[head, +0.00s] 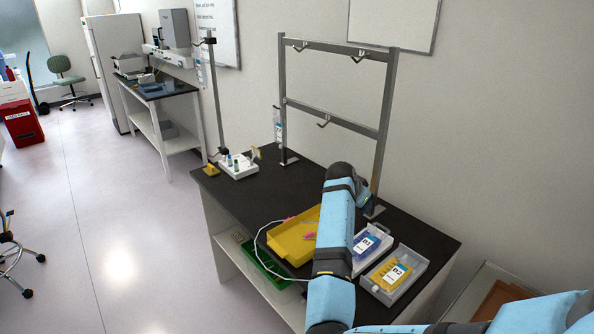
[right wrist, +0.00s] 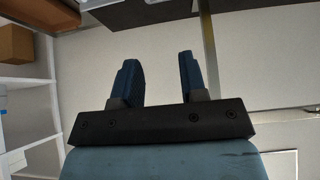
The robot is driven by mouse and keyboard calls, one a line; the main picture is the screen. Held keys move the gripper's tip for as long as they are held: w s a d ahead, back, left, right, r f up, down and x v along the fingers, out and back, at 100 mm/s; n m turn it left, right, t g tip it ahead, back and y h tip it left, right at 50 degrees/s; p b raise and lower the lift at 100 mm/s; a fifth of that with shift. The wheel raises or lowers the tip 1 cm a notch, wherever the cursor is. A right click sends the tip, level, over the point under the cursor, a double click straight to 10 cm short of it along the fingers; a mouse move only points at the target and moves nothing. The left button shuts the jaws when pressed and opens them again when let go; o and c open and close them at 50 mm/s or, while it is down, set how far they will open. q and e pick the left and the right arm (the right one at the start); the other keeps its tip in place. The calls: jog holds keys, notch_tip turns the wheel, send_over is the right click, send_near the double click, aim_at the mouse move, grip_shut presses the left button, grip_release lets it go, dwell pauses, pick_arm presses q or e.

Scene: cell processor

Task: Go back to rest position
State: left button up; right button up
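My right arm reaches from the bottom right of the head view across the black bench (head: 212,188). Its far end is beside the foot of the metal frame, and its gripper cannot be made out clearly there. In the right wrist view my right gripper (right wrist: 159,75) shows two dark blue fingers standing apart with nothing between them. My left gripper is not in view.
A yellow tray (head: 285,242), partly hidden by my arm, and bins marked B1 (head: 372,244) and B2 (head: 393,273) stand close around it. The metal frame (head: 382,125) rises behind. A white tube rack (head: 239,169) is further left.

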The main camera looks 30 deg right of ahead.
jog(key=s+a+f+n+t+y, duration=0.1)
jog(key=s+a+f+n+t, duration=0.4)
jog(key=a+f+n, duration=0.3)
jog(key=s+a+f+n+t+y, duration=0.2)
jog(key=s+a+f+n+t, duration=0.3)
jog(key=a+f, duration=0.45)
jog(key=s+a+f+n+y, duration=0.2)
jog(key=s+a+n+y, duration=0.1)
jog(key=s+a, duration=0.6)
jog(key=s+a+f+n+y, duration=0.2)
jog(key=s+a+n+y, duration=0.1)
jog(key=s+a, duration=0.6)
jog(key=a+y, duration=0.1)
jog(key=a, duration=0.2)
jog(key=shift+d, duration=0.1)
